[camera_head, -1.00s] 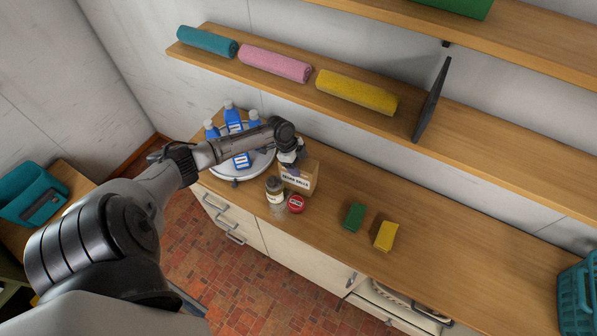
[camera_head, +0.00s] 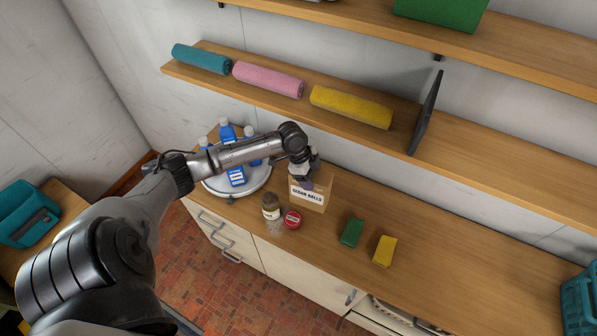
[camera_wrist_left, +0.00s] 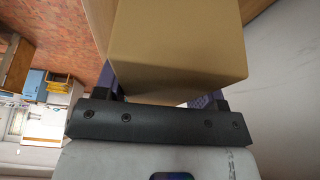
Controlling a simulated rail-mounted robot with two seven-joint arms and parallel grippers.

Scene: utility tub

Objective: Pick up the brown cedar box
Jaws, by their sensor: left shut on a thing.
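The brown cedar box (camera_head: 317,191), with a white label reading "CEDAR BALLS", is on or just above the wooden counter; I cannot tell whether its base touches. My left gripper (camera_head: 304,181) comes down on it from above and is shut on it. In the left wrist view the box (camera_wrist_left: 178,45) fills the space between the two fingers of the gripper (camera_wrist_left: 160,92). The fingers partly hide the box's upper part in the head view. My right gripper is not in view.
A brown jar (camera_head: 270,206) and a red-lidded jar (camera_head: 292,219) stand close in front of the box. A round tray (camera_head: 250,188) with blue bottles is at left. A green sponge (camera_head: 352,232) and a yellow sponge (camera_head: 384,251) lie at right. A shelf (camera_head: 292,92) with rolled towels runs above.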

